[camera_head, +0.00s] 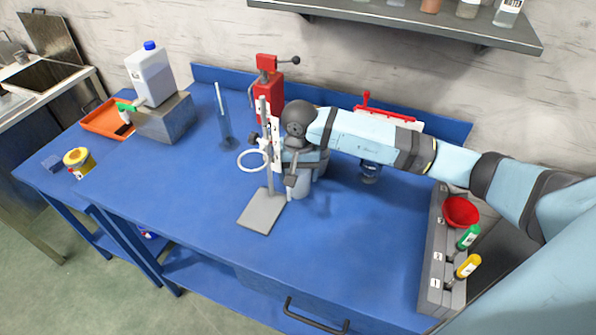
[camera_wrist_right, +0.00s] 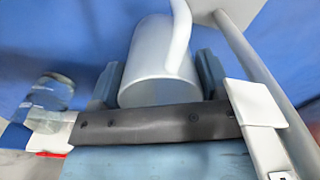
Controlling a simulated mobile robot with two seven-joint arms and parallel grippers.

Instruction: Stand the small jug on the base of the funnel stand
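The small jug (camera_head: 301,187) is pale grey-white and upright, mostly hidden under my right gripper in the head view. In the right wrist view the jug (camera_wrist_right: 158,70) sits between both fingers, its handle towards the stand. My right gripper (camera_wrist_right: 160,80) appears shut on it, a finger against each side. I cannot tell whether the jug touches the table. The funnel stand has a flat grey base (camera_head: 262,213), a thin upright post (camera_head: 269,178) and a white ring (camera_head: 253,160). The jug is just right of the base. The base is empty. My left gripper is out of view.
A red press (camera_head: 268,95) stands behind the post, and a glass cylinder (camera_head: 225,125) to its left. A clear glass vessel (camera_wrist_right: 50,95) is beside my right gripper. A grey rack (camera_head: 436,250) with a red funnel (camera_head: 460,211) is at right.

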